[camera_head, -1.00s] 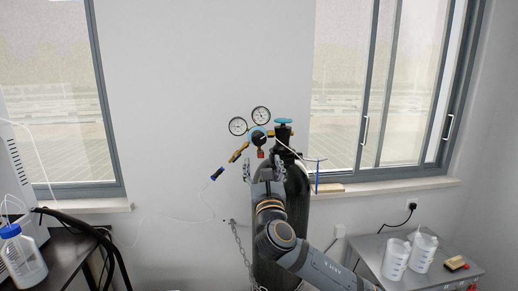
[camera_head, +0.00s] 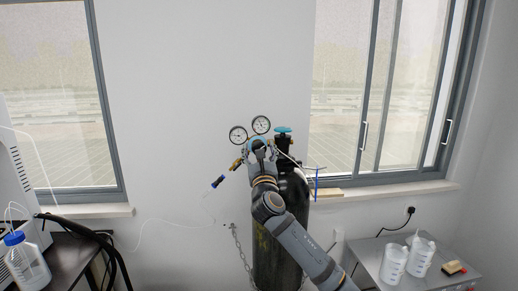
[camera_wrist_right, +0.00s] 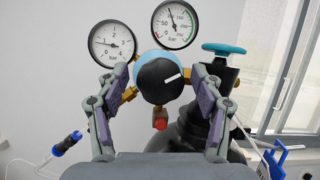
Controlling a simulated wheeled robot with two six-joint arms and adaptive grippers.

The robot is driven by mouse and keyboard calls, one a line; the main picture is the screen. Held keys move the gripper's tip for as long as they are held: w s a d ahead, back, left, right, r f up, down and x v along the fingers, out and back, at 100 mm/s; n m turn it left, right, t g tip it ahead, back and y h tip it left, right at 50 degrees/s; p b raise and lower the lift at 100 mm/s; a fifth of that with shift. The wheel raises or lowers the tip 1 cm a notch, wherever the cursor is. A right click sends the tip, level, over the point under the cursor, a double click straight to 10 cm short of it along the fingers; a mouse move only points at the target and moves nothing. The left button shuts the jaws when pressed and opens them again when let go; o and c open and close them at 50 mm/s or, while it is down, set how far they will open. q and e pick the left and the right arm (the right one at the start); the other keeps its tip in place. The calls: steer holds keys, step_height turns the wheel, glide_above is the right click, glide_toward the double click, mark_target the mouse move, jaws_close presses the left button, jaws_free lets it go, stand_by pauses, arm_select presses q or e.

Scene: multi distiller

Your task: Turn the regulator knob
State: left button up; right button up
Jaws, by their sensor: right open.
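The regulator knob (camera_wrist_right: 158,82) is black with a white line that points to the right and slightly up. It shows large in the right wrist view, in front of a light-blue regulator body. My right gripper (camera_wrist_right: 160,85) is open, with one finger on each side of the knob. I cannot tell whether the fingers touch it. In the head view my right gripper (camera_head: 262,158) covers most of the regulator, and the knob is largely hidden there. My left gripper is in no view.
Two gauges (camera_head: 238,134) (camera_head: 261,124) sit above the knob. A teal valve handle (camera_wrist_right: 223,48) tops the dark cylinder (camera_head: 292,215) on the right. A red part (camera_wrist_right: 160,121) hangs below the knob. A chain (camera_head: 239,245) hangs left of the cylinder.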

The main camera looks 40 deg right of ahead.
steer(key=c, duration=1.2)
steer(key=shift+o, duration=0.2)
